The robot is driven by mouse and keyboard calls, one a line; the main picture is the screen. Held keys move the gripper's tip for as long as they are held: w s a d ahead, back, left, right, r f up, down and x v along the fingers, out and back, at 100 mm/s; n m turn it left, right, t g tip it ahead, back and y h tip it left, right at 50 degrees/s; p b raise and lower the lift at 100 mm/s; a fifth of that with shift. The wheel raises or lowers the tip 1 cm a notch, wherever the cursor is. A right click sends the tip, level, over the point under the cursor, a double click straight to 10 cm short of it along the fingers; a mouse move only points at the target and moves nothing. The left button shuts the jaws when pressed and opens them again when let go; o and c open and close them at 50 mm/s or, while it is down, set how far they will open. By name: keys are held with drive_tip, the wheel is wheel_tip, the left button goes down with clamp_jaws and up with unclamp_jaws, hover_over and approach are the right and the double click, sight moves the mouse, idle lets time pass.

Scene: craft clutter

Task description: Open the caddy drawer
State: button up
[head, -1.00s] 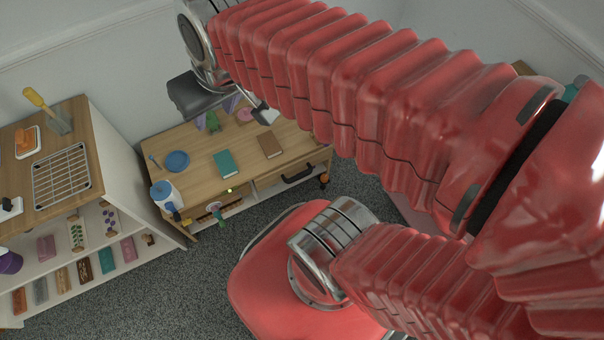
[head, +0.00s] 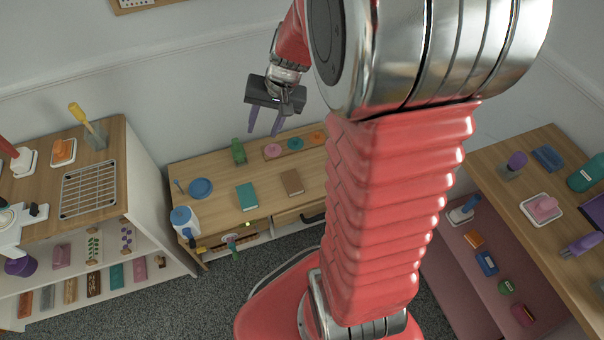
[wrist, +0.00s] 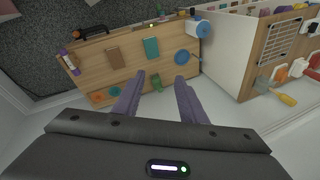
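A low wooden desk (head: 222,214) stands against the back wall. Its wooden drawer front (head: 288,217) has a dark bar handle (head: 313,218), and my arm hides the drawer's right part in the head view. The drawer looks flush with the desk. The handle also shows at the upper left of the wrist view (wrist: 92,32). Which part is called the caddy is not clear. My gripper (head: 264,132) is above the back of the desk, well apart from the handle. Its two purple fingers are spread and empty, also in the wrist view (wrist: 160,77).
On the desk are a teal book (head: 247,197), a brown book (head: 292,182), a blue bowl (head: 200,188), a green object (head: 238,152) and coloured discs. A white-and-blue container (head: 185,221) stands at its left end. Cluttered shelves flank the desk. Dark carpet lies in front.

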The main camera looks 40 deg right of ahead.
drive_tip(key=w+d+f+m, duration=0.2)
drive_tip(key=d+f+m, duration=0.1)
drive_tip(key=d+f, duration=0.6)
drive_tip(key=m+y, duration=0.1)
drive_tip(key=m, duration=0.6)
hover_over(320, 217)
drive_tip(key=w+d, duration=0.3)
wheel_tip(320, 217, down, 26)
drive_tip(key=s+d+f+m, duration=0.1)
drive_tip(key=s+f+m, duration=0.2)
drive_tip(key=s+f, duration=0.4)
wheel_tip(320, 217, down, 5)
drive_tip(key=shift+d+f+y, duration=0.1)
drive_tip(key=shift+d+y, duration=0.2)
drive_tip(key=shift+d, duration=0.1)
drive_tip(key=shift+x, duration=6.9)
drive_tip(key=shift+s, duration=0.1)
clamp_jaws()
